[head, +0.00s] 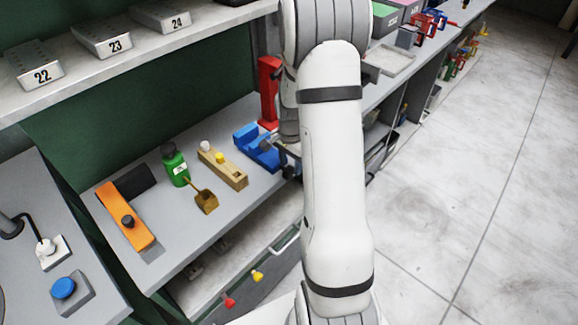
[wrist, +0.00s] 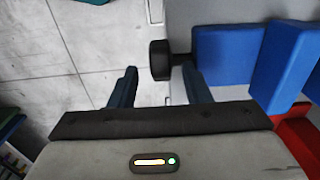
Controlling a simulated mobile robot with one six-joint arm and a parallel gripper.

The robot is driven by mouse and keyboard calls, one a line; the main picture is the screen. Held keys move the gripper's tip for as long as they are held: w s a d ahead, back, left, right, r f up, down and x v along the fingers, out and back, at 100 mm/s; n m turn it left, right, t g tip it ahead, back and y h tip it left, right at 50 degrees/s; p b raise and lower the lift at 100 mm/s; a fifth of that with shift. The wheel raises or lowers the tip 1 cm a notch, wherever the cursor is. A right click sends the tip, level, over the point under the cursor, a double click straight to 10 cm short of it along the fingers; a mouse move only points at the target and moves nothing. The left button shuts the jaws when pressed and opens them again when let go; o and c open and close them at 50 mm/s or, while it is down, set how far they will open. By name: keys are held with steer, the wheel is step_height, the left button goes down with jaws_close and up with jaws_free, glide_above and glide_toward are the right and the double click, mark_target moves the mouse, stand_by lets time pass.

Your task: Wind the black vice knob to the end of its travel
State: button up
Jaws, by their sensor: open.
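The blue vice (head: 255,150) stands on the bench in the head view, left of my arm. It fills the right side of the wrist view (wrist: 228,55). Its black knob (wrist: 160,60) sticks out on a short shaft from the vice's left side in the wrist view. My gripper (wrist: 159,72) is open, its two dark fingers apart. In the wrist view the knob appears between the fingertips, closer to the right finger; I cannot tell whether they touch. In the head view my arm largely hides the gripper and the knob end of the vice.
A red upright tool (head: 268,90) stands behind the vice. A wooden block with knobs (head: 222,170), a green bottle (head: 174,165), a brass scoop (head: 205,201) and an orange tool (head: 125,217) lie to its left. A shelf (head: 120,65) overhangs the bench. The floor (head: 450,220) at right is clear.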

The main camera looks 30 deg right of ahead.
steer(key=shift+f, duration=1.1)
jaws_close()
steer(key=shift+d+g+y+p, duration=0.15)
steer(key=shift+g+y+p, duration=0.15)
steer(key=shift+y+p, duration=0.2)
steer(key=shift+d+f+g+y, duration=0.15)
steer(key=shift+g+y, duration=0.15)
steer(key=shift+y, duration=0.7)
jaws_free()
